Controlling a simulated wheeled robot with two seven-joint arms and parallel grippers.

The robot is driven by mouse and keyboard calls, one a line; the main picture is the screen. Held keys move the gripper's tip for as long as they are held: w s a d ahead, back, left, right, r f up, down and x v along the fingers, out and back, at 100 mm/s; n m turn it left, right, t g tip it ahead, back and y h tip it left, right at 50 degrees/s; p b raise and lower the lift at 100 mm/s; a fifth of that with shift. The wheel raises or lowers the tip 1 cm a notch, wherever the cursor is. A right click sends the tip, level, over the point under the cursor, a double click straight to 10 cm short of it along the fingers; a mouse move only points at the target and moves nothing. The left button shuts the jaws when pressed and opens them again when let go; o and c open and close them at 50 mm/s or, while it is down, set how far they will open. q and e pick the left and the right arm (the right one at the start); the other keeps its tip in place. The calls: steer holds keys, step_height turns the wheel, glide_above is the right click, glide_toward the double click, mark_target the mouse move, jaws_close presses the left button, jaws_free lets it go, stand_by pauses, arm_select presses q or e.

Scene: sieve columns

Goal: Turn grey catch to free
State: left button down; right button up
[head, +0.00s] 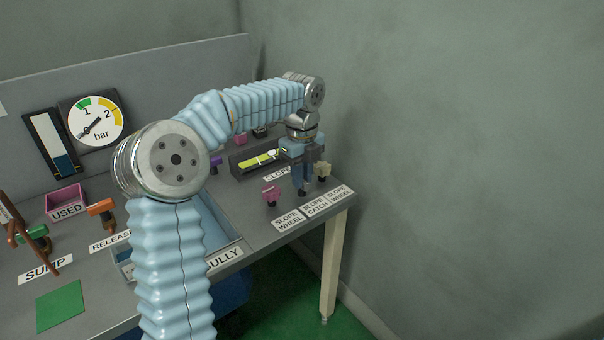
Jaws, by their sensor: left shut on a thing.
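My left gripper (304,172) points straight down at the right end of the bench. It is shut on the grey catch (302,191), which stands behind the middle "SLOPE CATCH" label (316,206). The fingers hide most of the catch, so its turn angle cannot be read. My right gripper is not in view.
A pink knob (271,194) stands close left of the gripper and a beige knob (323,170) close right. Behind is a dark tray with a yellow-green strip (262,159). My left arm hides much of the bench's middle. A gauge (95,120) leans at back left.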

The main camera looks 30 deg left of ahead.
arm_select(q)
steer(key=shift+r+n+p, duration=0.2)
steer(key=shift+n+p, duration=0.5)
steer(key=shift+n, duration=0.3)
steer(key=n+p, duration=0.1)
steer(key=n, duration=0.1)
steer(key=shift+n, duration=0.3)
steer(key=n+p, duration=0.2)
steer(key=n, duration=0.3)
steer(key=shift+f+n, duration=0.1)
steer(key=shift+n, duration=0.2)
steer(key=n, duration=0.3)
steer(key=shift+p, duration=0.4)
steer(key=shift+n, duration=2.1)
steer(key=c, duration=1.1)
jaws_free()
steer(key=shift+o, duration=0.2)
